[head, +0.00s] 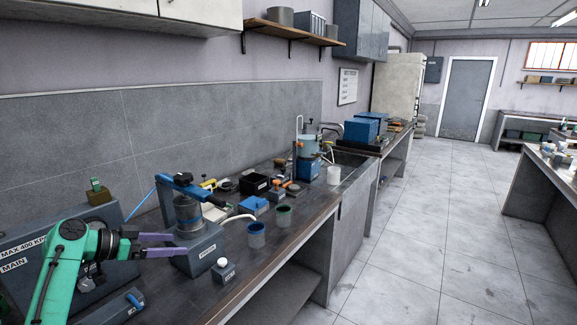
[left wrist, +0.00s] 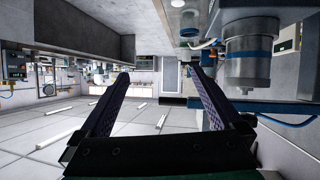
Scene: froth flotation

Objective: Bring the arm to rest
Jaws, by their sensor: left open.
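My left gripper (head: 168,245) comes in from the left on a green arm, with two purple fingers spread apart and nothing between them. It is above the bench, just left of the grey press base. In the left wrist view the two dark fingers (left wrist: 158,105) stand wide apart with only the room showing between them, and the picture looks upside down. The press (head: 188,212), with a blue top arm and a grey cylinder, stands close by the fingertips; it also shows in the left wrist view (left wrist: 248,60) beside the right-hand finger. My right gripper is not seen.
A grey box marked MAIN (head: 60,250) stands at the left. The tiled floor (head: 430,240) is clear.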

